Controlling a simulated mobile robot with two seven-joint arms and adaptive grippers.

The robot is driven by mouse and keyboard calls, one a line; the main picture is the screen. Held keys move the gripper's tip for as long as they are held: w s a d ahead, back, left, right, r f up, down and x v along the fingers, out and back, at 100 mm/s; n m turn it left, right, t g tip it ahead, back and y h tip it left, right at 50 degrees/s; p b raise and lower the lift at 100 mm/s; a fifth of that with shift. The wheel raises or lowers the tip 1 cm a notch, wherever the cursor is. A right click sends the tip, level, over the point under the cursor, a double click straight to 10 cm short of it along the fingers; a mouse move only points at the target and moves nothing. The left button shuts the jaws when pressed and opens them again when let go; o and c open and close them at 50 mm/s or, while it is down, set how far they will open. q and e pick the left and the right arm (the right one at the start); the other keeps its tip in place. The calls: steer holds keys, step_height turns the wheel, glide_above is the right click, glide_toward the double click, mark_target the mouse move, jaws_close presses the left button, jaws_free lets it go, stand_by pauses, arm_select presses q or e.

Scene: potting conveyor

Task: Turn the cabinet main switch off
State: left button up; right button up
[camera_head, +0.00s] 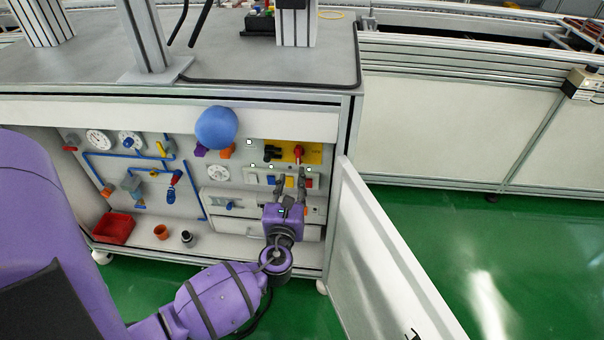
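The main switch (298,151) looks like a red rotary handle on a yellow plate (283,156), on the upper right of the panel inside the open cabinet (345,125). A black part sits to its left on the same plate. My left gripper (290,179) is in front of the panel, just below the yellow plate. Its two fingers point up and stand apart with nothing visibly held between them. I cannot tell how far the fingertips are from the switch. My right gripper is not in view.
The white cabinet door (390,260) stands open right of my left arm. Gauges, blue pipes (125,156) and valves fill the panel's left side. A blue ball (216,127) overlaps the cabinet's upper edge. A red bin (113,228) and small cups stand on the cabinet floor.

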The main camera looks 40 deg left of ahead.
mark_target(298, 156)
arm_select(q)
steer(key=shift+m, duration=0.4)
steer(key=x, duration=0.3)
steer(key=b+x, duration=0.1)
steer(key=x, duration=0.2)
steer(key=r+b+x, duration=0.1)
steer(key=x, duration=0.2)
steer(key=shift+w+d, duration=0.1)
steer(key=shift+d, duration=0.1)
steer(key=shift+r, duration=0.1)
steer(key=shift+c, duration=0.3)
jaws_close()
